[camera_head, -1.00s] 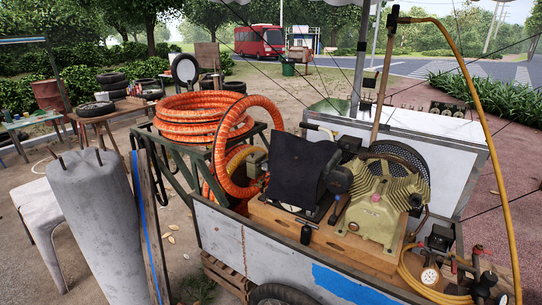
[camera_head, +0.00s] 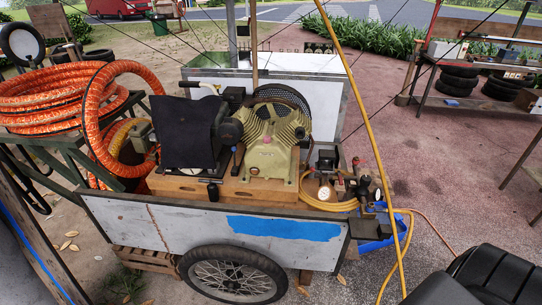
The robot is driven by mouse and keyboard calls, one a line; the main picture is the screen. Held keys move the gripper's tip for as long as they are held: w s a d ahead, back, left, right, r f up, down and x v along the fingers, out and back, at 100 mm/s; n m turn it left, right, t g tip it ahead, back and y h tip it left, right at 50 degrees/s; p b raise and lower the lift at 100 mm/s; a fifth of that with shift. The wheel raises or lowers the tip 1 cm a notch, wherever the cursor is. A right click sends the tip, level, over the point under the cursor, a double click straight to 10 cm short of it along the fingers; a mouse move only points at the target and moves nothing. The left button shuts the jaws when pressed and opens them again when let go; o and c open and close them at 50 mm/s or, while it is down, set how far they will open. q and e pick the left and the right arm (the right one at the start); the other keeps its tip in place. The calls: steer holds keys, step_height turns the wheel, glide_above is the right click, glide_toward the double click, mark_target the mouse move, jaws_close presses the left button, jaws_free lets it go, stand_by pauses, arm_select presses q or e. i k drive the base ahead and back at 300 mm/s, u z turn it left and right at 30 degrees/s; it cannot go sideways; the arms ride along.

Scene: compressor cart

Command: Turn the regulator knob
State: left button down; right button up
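The compressor cart (camera_head: 180,228) stands in front of me with a tan compressor pump (camera_head: 272,142) on a wooden base. At the cart's right end is a small cluster of fittings: a dark box (camera_head: 326,160), a round pressure gauge (camera_head: 325,193), a second gauge (camera_head: 377,194) and a dark regulator body (camera_head: 362,185) between them. The regulator knob is too small to tell apart from the nearby fittings. A small red part (camera_head: 357,161) shows just above them. Neither of my grippers is clearly in view.
A yellow hose (camera_head: 365,110) hangs across the view in front of the cart's right end. Orange hose coils (camera_head: 50,100) lie at the left. A blue bin (camera_head: 372,244) sits below the fittings. A workbench (camera_head: 470,105) stands back right.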

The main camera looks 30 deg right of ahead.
mark_target(365, 181)
steer(key=k, duration=0.6)
steer(key=z, duration=0.45)
steer(key=i, duration=0.75)
steer(key=z, duration=0.65)
steer(key=i, duration=0.65)
steer(key=z, duration=0.15)
